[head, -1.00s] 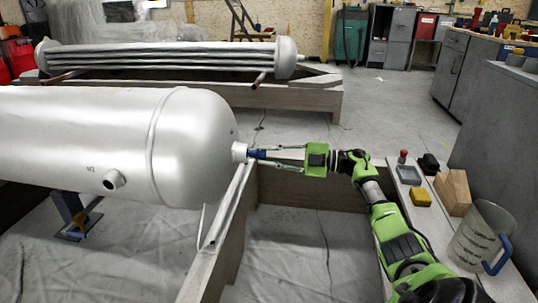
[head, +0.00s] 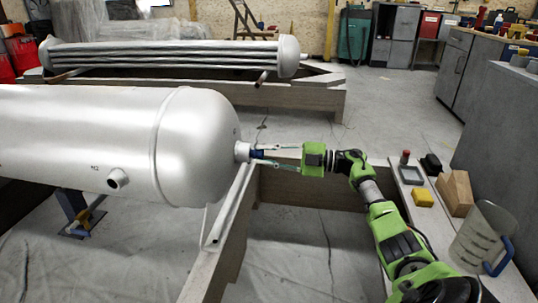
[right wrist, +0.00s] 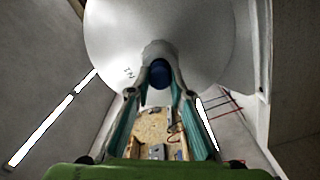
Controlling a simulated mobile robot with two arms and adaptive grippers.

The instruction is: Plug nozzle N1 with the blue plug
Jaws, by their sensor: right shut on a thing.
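The large silver tank (head: 80,130) lies at the left. Nozzle N1 (head: 242,151) sticks out of its domed right end; in the right wrist view the mark N1 (right wrist: 129,73) shows beside the nozzle (right wrist: 158,50). The blue plug (head: 257,154) sits at the nozzle's mouth, in line with it; it also shows in the right wrist view (right wrist: 160,74). How deep it is in the nozzle I cannot tell. My right gripper (head: 267,156) is shut on the plug, its long fingers reaching in from the right. My left gripper is not in view.
A side nozzle (head: 118,179) is on the tank's front, left of N1. A wooden beam (head: 310,187) runs below my right gripper. A ledge at the right holds a yellow block (head: 423,197), a wooden block (head: 455,193) and a clear jug (head: 484,237). A tube bundle (head: 170,58) lies behind.

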